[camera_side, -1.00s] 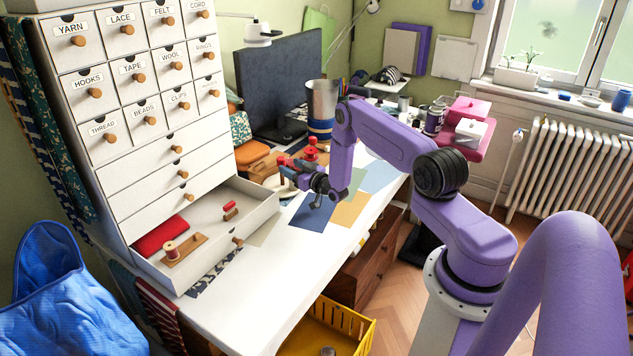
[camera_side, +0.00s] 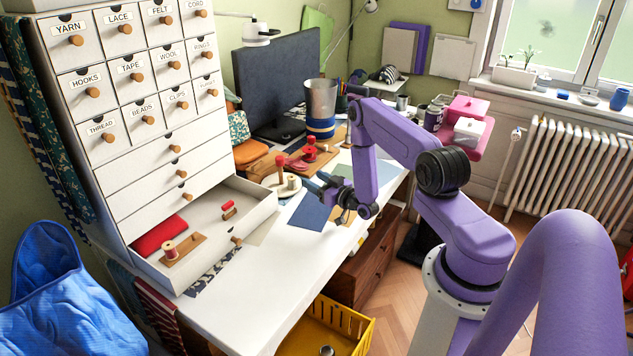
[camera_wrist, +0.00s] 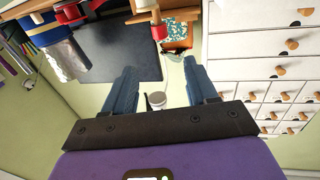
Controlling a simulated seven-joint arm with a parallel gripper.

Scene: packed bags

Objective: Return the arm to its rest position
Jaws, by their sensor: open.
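My gripper (camera_side: 316,185) is held above the white desk (camera_side: 262,307), near the middle of its length. In the wrist view, my gripper (camera_wrist: 160,66) has its two blue-grey fingers spread well apart, with nothing held between them. The forearm is bent, with its last link hanging down over the desk. Dark blue and tan sheets (camera_side: 309,212) lie on the desk beneath and beside the gripper, partly hidden by it.
The white drawer chest (camera_side: 150,90) stands left, its bottom drawer (camera_side: 205,248) pulled out with a red cushion (camera_side: 160,236) inside. Red spools on a board (camera_side: 310,152), a metal cup (camera_side: 321,98) and a dark monitor (camera_side: 277,82) stand behind the gripper. The desk's front is clear.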

